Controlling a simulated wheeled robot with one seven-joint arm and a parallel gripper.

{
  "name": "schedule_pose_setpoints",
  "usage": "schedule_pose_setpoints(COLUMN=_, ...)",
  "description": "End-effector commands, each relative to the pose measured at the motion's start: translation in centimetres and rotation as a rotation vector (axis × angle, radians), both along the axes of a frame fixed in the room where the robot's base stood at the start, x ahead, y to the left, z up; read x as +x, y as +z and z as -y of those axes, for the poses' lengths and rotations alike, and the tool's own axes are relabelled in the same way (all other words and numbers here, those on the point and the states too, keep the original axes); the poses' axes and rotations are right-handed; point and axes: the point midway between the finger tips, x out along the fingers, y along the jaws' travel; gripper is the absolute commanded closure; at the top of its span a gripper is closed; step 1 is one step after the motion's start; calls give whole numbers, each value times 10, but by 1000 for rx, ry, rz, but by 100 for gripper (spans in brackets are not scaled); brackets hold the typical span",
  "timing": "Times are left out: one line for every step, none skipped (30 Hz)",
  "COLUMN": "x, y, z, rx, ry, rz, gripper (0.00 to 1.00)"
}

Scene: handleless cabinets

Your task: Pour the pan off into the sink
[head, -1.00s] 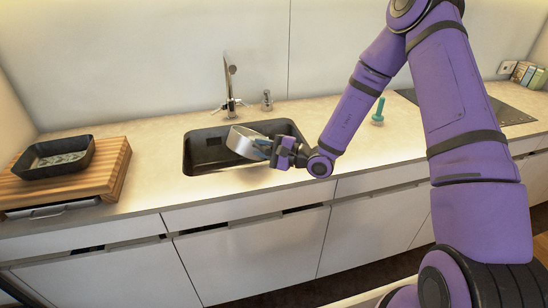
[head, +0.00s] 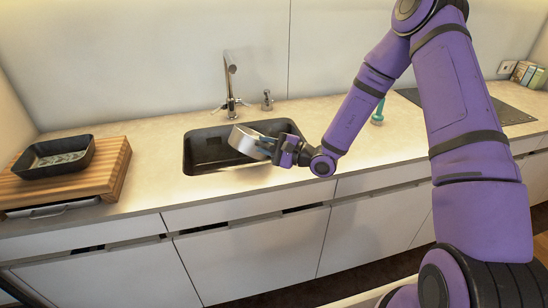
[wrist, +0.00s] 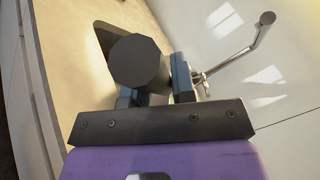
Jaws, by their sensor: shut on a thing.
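The pan (head: 246,141) is silver-sided and hangs tilted on its side over the sink (head: 202,153). Its open side is turned away from me, so its inside is hidden. My gripper (head: 278,149) is shut on the pan's handle at the right part of the sink. The sink is a dark basin set in the pale counter. I cannot see any liquid falling.
A chrome faucet (head: 231,84) stands behind the sink, with a small dispenser (head: 267,100) beside it. A wooden board (head: 108,168) with a black baking dish (head: 53,157) is at the left. A teal object (head: 378,110) stands behind my arm.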

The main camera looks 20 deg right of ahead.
Motion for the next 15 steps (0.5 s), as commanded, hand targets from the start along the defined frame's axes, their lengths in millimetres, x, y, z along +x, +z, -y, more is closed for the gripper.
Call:
schedule_pose_setpoints(x=1, y=1, z=1, rx=5, ry=0, rz=2, gripper=100)
schedule_pose_setpoints(x=1, y=1, z=1, rx=6, ry=0, rz=2, gripper=100)
schedule_pose_setpoints(x=1, y=1, z=1, rx=9, ry=1, rz=0, gripper=100)
schedule_pose_setpoints(x=1, y=1, z=2, rx=11, ry=1, rz=-1, gripper=100)
schedule_pose_setpoints(x=1, y=1, z=2, rx=13, ry=1, rz=-2, gripper=100)
schedule_pose_setpoints(x=1, y=1, z=2, rx=15, ry=1, rz=-3, gripper=100)
schedule_pose_setpoints(x=2, y=1, z=3, rx=17, ry=1, rz=-4, gripper=100)
schedule_pose_setpoints(x=2, y=1, z=3, rx=19, ry=1, rz=-5, gripper=100)
schedule_pose_setpoints(x=2, y=2, z=3, rx=21, ry=1, rz=-7, gripper=100)
schedule_pose_setpoints(x=2, y=2, z=4, rx=23, ry=1, rz=-8, gripper=100)
schedule_pose_setpoints(x=2, y=2, z=4, rx=24, ry=1, rz=-8, gripper=100)
schedule_pose_setpoints(x=2, y=2, z=4, rx=26, ry=1, rz=-9, gripper=100)
schedule_pose_setpoints(x=2, y=2, z=4, rx=28, ry=1, rz=-9, gripper=100)
schedule_pose_setpoints(x=3, y=2, z=4, rx=30, ry=1, rz=-10, gripper=100)
schedule_pose_setpoints(x=3, y=2, z=5, rx=32, ry=0, rz=-12, gripper=100)
